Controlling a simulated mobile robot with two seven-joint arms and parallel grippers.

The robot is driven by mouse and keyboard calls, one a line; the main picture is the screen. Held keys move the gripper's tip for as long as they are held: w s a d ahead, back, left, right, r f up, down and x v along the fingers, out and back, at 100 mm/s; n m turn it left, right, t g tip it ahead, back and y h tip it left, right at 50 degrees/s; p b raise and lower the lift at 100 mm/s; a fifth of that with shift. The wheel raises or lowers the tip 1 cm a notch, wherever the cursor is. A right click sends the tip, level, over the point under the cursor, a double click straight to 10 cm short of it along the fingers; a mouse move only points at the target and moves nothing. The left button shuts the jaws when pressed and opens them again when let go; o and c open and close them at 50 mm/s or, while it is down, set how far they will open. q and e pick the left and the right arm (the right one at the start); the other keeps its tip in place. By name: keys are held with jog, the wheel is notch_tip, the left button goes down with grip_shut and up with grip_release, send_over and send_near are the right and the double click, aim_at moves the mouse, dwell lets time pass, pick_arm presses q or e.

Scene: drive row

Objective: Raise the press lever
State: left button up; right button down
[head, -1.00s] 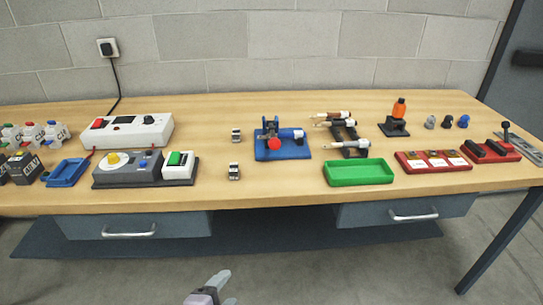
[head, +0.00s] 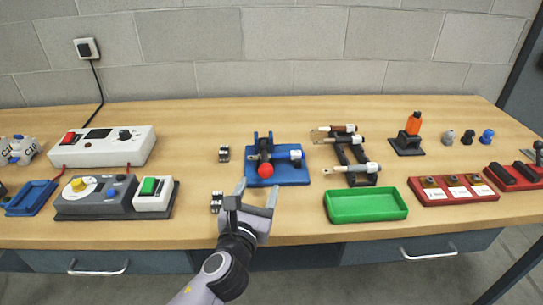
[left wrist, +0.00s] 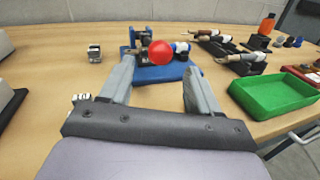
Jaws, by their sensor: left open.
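The red ball hangs low at the front of the base, toward me. In the left wrist view the red ball (left wrist: 161,53) shows just beyond and between the fingertips, with the blue base (left wrist: 165,73) behind and under it. My left gripper (head: 257,190) is open and empty, just in front of the ball and apparently not touching it. It also shows in the left wrist view (left wrist: 157,75). My right gripper is not in view.
A green tray (head: 365,218) lies right of the press, with a dark rack (head: 350,160) of tools behind it. Two small metal blocks (head: 224,153) stand left of the press. A grey control box (head: 95,195) is farther left. Bench top behind the press is clear.

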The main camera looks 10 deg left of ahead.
aim_at(264, 176)
pick_arm(q)
jog(key=shift+w, duration=0.3)
jog(key=shift+w+r, duration=0.1)
jog(key=shift+w, duration=0.5)
jog(key=w, duration=0.4)
jog(key=shift+w, duration=0.7)
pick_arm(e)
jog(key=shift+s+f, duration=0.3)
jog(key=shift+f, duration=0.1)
pick_arm(q)
jog(key=shift+c, duration=0.3)
grip_shut()
jog(key=shift+w, duration=0.1)
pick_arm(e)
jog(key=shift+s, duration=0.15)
